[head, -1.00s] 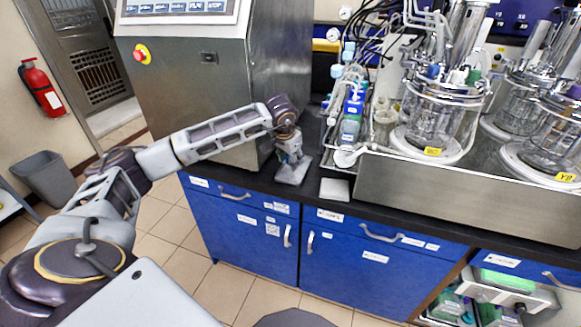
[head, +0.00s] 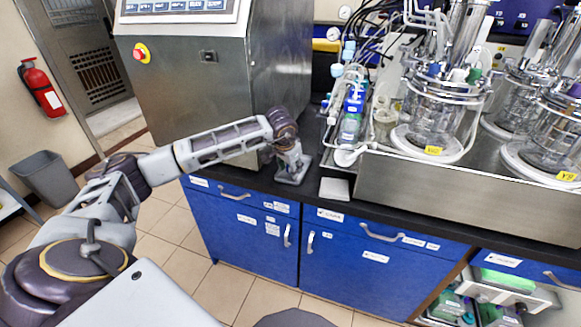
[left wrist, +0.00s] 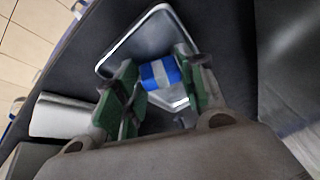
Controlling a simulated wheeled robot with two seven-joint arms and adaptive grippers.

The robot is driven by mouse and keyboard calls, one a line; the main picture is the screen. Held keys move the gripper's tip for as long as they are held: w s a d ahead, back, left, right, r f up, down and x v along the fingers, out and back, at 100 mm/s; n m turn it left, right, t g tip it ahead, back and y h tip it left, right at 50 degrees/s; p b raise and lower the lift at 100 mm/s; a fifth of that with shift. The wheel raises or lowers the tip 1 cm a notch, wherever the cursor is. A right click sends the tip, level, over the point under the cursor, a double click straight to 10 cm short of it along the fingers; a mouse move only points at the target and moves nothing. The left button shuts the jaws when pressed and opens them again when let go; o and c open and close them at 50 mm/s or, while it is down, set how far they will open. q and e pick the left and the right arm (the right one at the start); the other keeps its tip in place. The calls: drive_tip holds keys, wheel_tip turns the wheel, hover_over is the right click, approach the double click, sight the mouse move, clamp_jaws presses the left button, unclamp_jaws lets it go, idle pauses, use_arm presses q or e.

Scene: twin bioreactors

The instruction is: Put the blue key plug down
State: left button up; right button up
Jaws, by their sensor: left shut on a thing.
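The blue key plug (left wrist: 160,73), blue with a pale band, sits between the fingers of my left gripper (left wrist: 162,84) in the left wrist view. My left gripper is shut on it. Below it in that view is a grey tray-like plate with a pale rim (left wrist: 118,52); I cannot tell whether the plug touches it. In the head view my left gripper (head: 292,168) is low over the black counter, just above the grey plate, and the plug is hidden there. My right gripper is not in view.
A small white block (head: 335,188) lies on the black counter (head: 312,172) right of the gripper. A steel cabinet (head: 215,90) stands behind on the left. A steel tray (head: 450,200) with glass bioreactors (head: 432,110) fills the right. Bottles (head: 352,118) stand behind.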

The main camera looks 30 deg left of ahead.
use_arm(q)
drive_tip(key=o, duration=1)
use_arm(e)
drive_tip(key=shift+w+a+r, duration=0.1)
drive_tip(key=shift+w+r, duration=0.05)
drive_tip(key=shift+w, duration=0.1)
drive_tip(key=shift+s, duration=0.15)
use_arm(q)
drive_tip(key=shift+r, duration=0.1)
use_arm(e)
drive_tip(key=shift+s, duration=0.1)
